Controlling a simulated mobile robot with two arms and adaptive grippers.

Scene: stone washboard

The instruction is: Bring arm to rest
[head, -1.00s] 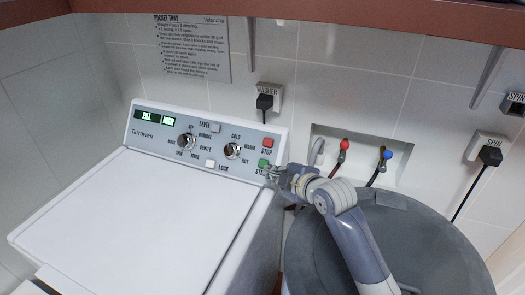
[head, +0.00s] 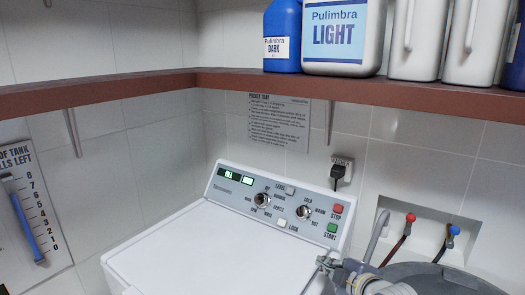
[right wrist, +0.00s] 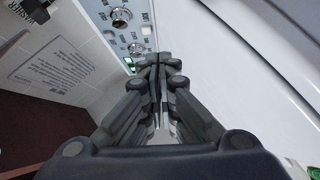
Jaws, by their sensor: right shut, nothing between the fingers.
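My right gripper (head: 328,263) is at the lower right in the head view, beside the right side of the white washer (head: 170,260). It is just below the green START button (head: 332,228) in the picture and apart from it. In the right wrist view the fingers (right wrist: 158,62) are closed together with nothing between them. The washer's control panel (head: 240,200) has two knobs, a red STOP button (head: 338,209) and a lit green display (head: 233,177). Most of my right arm is cut off by the lower edge. My left gripper is not in view.
A brown shelf (head: 200,78) runs above, carrying blue and white jugs (head: 340,35). A grey round tub (head: 430,275) stands at the lower right below two taps in a wall recess (head: 382,210). A black plug (head: 338,173) is in the wall. A gauge board (head: 30,200) hangs at left.

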